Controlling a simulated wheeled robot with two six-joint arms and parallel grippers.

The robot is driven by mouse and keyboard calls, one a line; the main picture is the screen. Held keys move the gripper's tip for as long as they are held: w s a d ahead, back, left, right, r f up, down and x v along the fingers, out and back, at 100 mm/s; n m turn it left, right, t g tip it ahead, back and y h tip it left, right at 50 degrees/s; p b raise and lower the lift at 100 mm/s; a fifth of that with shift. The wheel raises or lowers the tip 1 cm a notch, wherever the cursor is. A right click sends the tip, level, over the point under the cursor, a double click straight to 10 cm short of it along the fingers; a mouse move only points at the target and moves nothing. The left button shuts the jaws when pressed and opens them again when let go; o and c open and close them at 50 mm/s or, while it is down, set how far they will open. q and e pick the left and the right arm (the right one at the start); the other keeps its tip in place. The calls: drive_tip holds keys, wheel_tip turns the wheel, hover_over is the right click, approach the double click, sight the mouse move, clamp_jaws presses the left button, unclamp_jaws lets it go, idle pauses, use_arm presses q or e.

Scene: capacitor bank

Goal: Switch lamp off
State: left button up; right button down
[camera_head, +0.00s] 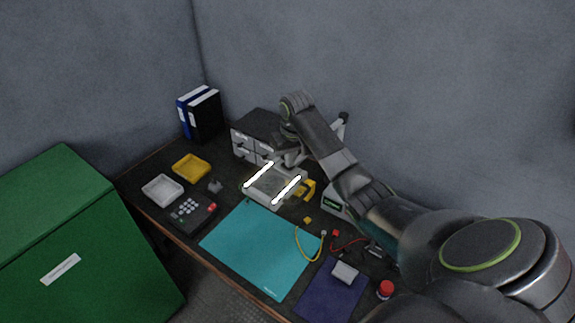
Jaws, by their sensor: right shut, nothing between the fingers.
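The lamp (272,183) is a grey, flat-headed fixture at the back of the bench, with two bright white strips glowing on it. It is lit. My right arm reaches in from the right, over the back of the bench, and bends down behind the lamp. My right gripper (279,160) is shut and empty, close behind the lamp head; I cannot tell whether it touches it. The lamp's switch cannot be made out. My left gripper is not in view.
A grey drawer unit (250,135) stands just behind the lamp. Blue and black binders (200,115), a yellow tray (191,168) and a white tray (161,190) are to the left. A teal mat (255,246) lies clear in front. A green cabinet (75,240) stands at left.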

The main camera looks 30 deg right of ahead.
drive_tip(key=shift+f, duration=0.25)
drive_tip(key=shift+r+p, duration=0.5)
drive_tip(key=shift+r, duration=3.05)
